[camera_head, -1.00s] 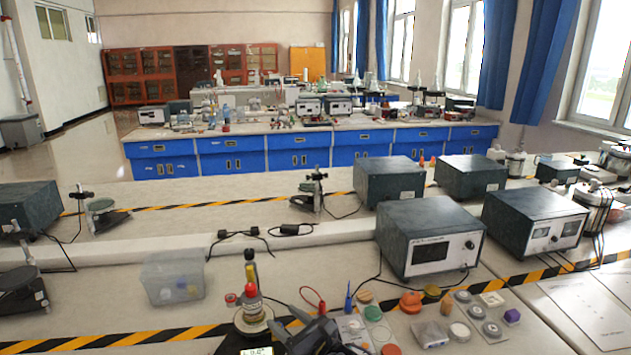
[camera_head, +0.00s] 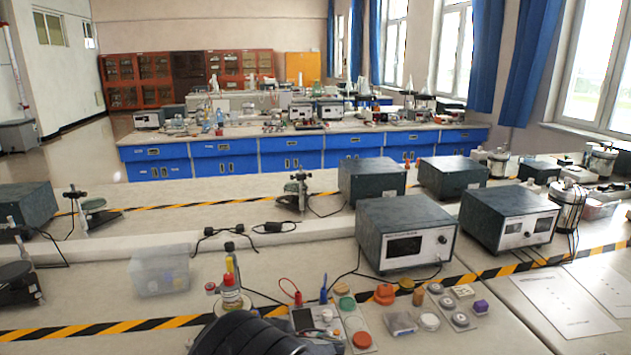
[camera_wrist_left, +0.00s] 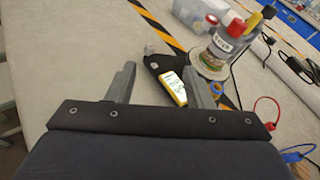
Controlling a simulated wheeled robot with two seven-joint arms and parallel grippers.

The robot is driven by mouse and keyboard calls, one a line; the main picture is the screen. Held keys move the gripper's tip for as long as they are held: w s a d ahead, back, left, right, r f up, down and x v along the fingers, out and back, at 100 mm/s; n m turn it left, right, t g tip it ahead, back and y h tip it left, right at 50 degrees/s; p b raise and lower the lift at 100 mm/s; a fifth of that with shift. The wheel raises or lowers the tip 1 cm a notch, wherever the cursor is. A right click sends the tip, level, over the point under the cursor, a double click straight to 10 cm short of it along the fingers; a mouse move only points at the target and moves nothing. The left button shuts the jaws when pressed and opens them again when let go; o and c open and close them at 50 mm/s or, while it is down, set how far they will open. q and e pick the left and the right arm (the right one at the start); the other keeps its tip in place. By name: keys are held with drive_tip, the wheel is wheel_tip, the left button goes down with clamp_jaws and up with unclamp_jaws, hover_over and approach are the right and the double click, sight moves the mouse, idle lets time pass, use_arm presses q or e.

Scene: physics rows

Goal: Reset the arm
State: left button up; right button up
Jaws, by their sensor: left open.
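My left arm's dark end (camera_head: 250,334) shows at the bottom centre of the head view, with its fingertips out of sight there. In the left wrist view my left gripper (camera_wrist_left: 160,85) has its two grey fingers spread wide with nothing held. A black device with a yellow-framed display (camera_wrist_left: 173,87) lies on the table beyond and partly behind the right finger. A labelled bottle (camera_wrist_left: 230,38) stands on a round base just past it; the bottle also shows in the head view (camera_head: 231,292). My right gripper is not in view.
A clear plastic bin (camera_head: 160,271) stands left of the bottle. Coloured discs and small parts lie to the right, around an orange piece (camera_head: 384,294). Dark instrument boxes (camera_head: 405,236) stand behind them.

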use_arm(q)
drive_tip(key=s+a+n+g+h, duration=0.35)
drive_tip(key=s+a+n, duration=0.2)
drive_tip(key=s, duration=0.25)
drive_tip(key=s+a+n+g+h, duration=0.3)
drive_tip(key=s+a+n+h, duration=0.2)
drive_tip(key=s+n, duration=0.15)
drive_tip(key=s+d+r+n+t+h, duration=0.2)
drive_tip(key=s+r+n+h, duration=0.1)
drive_tip(key=s+n, duration=0.2)
drive_tip(key=s+d+r+n+t+h, duration=0.3)
drive_tip(key=s+n, duration=0.3)
drive_tip(key=s, duration=0.4)
drive_tip(key=shift+s+h, duration=0.25)
drive_tip(key=shift+h, duration=0.5)
